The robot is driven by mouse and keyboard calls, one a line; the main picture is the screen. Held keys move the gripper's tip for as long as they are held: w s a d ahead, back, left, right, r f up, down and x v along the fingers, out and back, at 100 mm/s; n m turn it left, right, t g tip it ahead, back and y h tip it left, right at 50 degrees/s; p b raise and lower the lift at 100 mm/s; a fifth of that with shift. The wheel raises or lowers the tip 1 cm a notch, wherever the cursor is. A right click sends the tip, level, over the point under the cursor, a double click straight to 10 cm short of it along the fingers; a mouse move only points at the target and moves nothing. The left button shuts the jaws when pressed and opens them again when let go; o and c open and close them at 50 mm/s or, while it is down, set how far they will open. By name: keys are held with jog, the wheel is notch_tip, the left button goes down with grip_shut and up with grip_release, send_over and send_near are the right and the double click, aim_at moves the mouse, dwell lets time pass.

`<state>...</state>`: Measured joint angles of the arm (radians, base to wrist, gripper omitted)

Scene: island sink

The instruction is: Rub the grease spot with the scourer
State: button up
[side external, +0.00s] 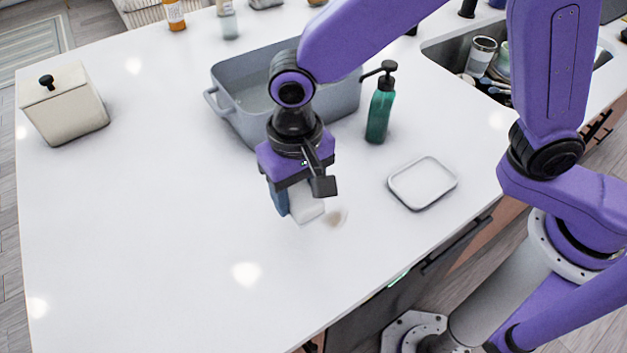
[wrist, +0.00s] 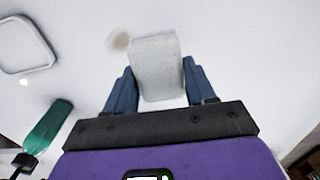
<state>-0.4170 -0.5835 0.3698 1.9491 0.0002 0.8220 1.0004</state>
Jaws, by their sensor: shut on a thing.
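My gripper (side external: 292,200) is low over the white counter, left of the tray in the side external view. Its two blue fingers are shut on a pale grey-white scourer (side external: 308,209), which also shows between the fingers in the wrist view (wrist: 156,65). The scourer points down at the counter; I cannot tell whether it touches the surface. The grease spot (side external: 335,217) is a small, faint brownish smear just right of the scourer. In the wrist view the grease spot (wrist: 120,41) lies just beside the scourer's far left corner.
A shallow white tray (side external: 390,187) lies to the right. A green pump bottle (side external: 379,115) and a grey tub (side external: 235,112) stand behind my gripper. A cream lidded box (side external: 62,110) is at the left. The sink holds dishes. The counter's front left is clear.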

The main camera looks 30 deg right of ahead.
aim_at(330, 203)
jog(key=shift+f, duration=3)
jog(key=shift+d+f, duration=0.6)
jog(key=shift+f, duration=0.25)
jog(key=shift+c, duration=0.4)
jog(key=shift+d+f, duration=0.1)
jog(key=shift+d, duration=3.3)
jog(key=shift+w, duration=0.65)
jog(key=shift+w+a, duration=0.15)
jog(key=shift+a, duration=3.5)
jog(key=shift+w+a, duration=0.35)
jog(key=shift+w, duration=0.35)
jog(key=shift+w+d, duration=0.1)
jog(key=shift+d, duration=4.1)
notch_tip(330, 203, up, 8)
jog(key=shift+a, duration=0.15)
